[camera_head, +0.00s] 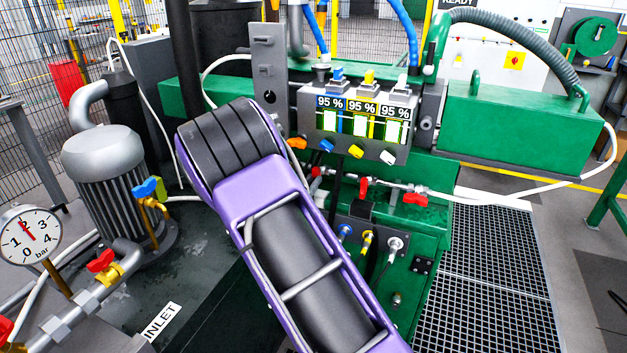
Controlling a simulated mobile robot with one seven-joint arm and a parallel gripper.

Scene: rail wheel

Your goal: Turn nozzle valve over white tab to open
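The green machine (432,180) carries a grey panel with three 95 % gauges (361,120). Below the gauges hang small levers: orange (297,143), blue (326,145), yellow (355,151) and white (387,157). Blue (338,74), yellow (369,77) and white (401,82) fittings stand on top of the panel. Red valve handles (363,187) and (415,198) sit on a pipe below. Blue (345,231), yellow (367,237) and white (395,243) connectors are lower. I cannot tell which part is the nozzle valve. My purple arm crosses the middle; my gripper does not show.
A motor (100,165), a pressure gauge (30,234) and a red-handled valve (101,261) stand at left. A green beam (520,125) with a grey hose juts out at right.

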